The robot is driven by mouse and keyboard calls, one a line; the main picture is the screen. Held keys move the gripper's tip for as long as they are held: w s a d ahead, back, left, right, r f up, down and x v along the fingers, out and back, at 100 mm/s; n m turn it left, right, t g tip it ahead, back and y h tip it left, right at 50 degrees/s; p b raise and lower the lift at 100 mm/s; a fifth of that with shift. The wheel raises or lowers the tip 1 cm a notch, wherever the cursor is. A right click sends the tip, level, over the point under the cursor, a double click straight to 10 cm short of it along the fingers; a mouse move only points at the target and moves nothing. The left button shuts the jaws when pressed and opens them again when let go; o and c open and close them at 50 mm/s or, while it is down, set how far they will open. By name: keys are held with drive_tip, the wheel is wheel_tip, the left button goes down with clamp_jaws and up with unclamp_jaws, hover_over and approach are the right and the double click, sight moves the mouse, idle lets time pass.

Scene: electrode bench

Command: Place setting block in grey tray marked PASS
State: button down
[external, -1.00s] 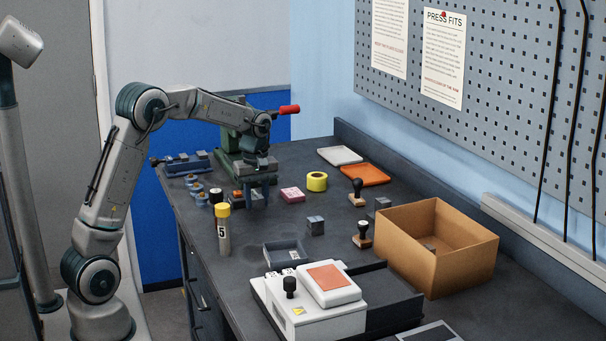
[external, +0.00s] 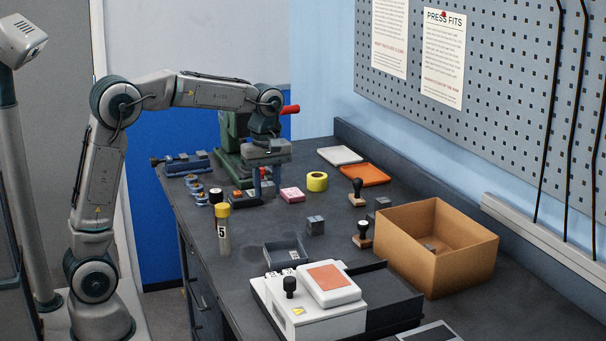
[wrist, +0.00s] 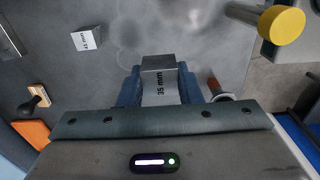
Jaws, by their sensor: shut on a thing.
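My gripper (external: 264,188) is shut on a grey metal setting block (wrist: 160,84) marked "35 mm", seen between the blue fingers in the wrist view. In the external view my gripper is over the far part of the bench, beside the green press, and the block cannot be made out clearly. A small dark grey tray (external: 270,257) lies nearer the camera; its markings are too small to read. A flat light grey tray (external: 340,155) lies at the back, with no readable mark. Another grey block (external: 315,225) stands mid-bench and shows in the wrist view (wrist: 87,40).
A yellow-capped bottle (external: 223,230) stands at the left edge. A pink block (external: 292,195), yellow tape roll (external: 317,181), orange tray (external: 364,174) and stamps (external: 362,235) are to the right. A cardboard box (external: 430,255) and white machine (external: 310,305) crowd the near side.

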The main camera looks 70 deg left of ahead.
drive_tip(key=s+d+p, duration=0.1)
drive_tip(key=s+d, duration=0.2)
drive_tip(key=d, duration=0.8)
drive_tip(key=s+d, duration=0.4)
drive_tip(key=d, duration=0.6)
approach(285, 246)
drive_tip(key=d+f, duration=0.1)
drive_tip(key=s+d+f, duration=0.1)
drive_tip(key=d, duration=0.1)
drive_tip(key=d+f, duration=0.1)
drive_tip(key=shift+s+d+f, duration=0.15)
drive_tip(key=shift+s, duration=0.2)
drive_tip(key=shift+f, duration=2)
drive_tip(key=shift+f, duration=0.15)
drive_tip(key=c, duration=1.4)
unclamp_jaws()
drive_tip(key=shift+o, duration=0.5)
